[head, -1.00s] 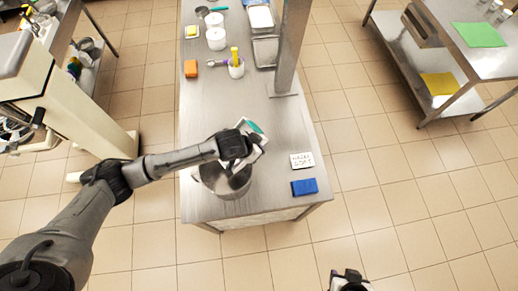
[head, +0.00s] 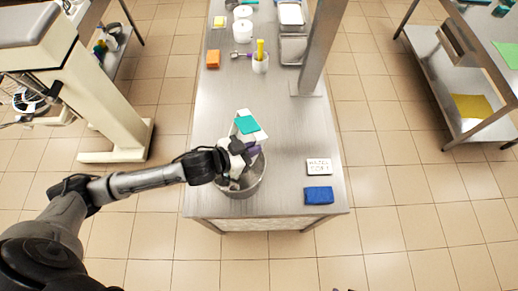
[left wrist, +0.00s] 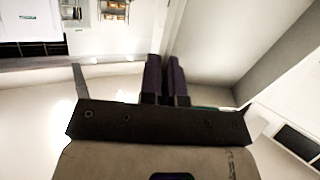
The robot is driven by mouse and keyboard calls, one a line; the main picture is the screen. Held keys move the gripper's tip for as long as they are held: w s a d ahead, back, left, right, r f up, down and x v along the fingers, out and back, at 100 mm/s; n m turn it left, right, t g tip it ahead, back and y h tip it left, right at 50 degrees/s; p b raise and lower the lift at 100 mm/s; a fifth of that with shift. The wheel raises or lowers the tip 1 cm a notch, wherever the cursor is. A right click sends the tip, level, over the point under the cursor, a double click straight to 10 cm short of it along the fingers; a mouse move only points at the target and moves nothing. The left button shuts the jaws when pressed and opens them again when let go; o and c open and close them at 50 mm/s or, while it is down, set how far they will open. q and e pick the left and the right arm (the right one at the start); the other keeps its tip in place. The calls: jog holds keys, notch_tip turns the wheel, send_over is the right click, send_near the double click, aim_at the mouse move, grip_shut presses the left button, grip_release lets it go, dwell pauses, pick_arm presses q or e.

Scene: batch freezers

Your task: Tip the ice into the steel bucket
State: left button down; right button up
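The steel bucket (head: 253,186) stands upright near the front end of the steel table. My left gripper (head: 250,150) is over the bucket's mouth and covers part of it. Its purple fingers (left wrist: 165,78) are close together in the left wrist view. They appear shut on the edge of a white and teal container (head: 248,124), which is tilted above the bucket's far rim. A thin teal edge of it shows behind the fingers in the left wrist view. I cannot make out ice, and the bucket's inside is mostly hidden. My right gripper is out of view.
A white lettered block (head: 319,167) and a blue block (head: 318,195) lie right of the bucket. A steel post (head: 315,50) rises from the table's right side. White tubs (head: 243,30), an orange block (head: 212,59) and a white cup (head: 260,66) stand farther back.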

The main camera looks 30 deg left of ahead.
pick_arm(q)
jog(key=shift+s+a+r+t+h+b, duration=0.25)
jog(key=shift+s+t+b, duration=0.15)
jog(key=shift+b, duration=0.2)
jog(key=shift+s+a+r+t+h+b, duration=0.2)
jog(key=shift+s+t+b, duration=0.2)
jog(key=shift+b, duration=0.2)
jog(key=shift+r+p, duration=0.45)
notch_tip(320, 180, up, 2)
jog(key=p, duration=0.3)
jog(key=shift+r, duration=0.2)
notch_tip(320, 180, down, 3)
jog(key=shift+f+b, duration=0.1)
jog(key=shift+b, duration=0.6)
notch_tip(320, 180, up, 3)
jog(key=p, duration=0.4)
notch_tip(320, 180, down, 3)
jog(key=shift+r+b, duration=0.1)
jog(key=shift+b, duration=0.5)
notch_tip(320, 180, up, 3)
jog(key=p, duration=0.4)
notch_tip(320, 180, down, 3)
jog(key=shift+f+b, duration=0.15)
jog(key=shift+b, duration=0.6)
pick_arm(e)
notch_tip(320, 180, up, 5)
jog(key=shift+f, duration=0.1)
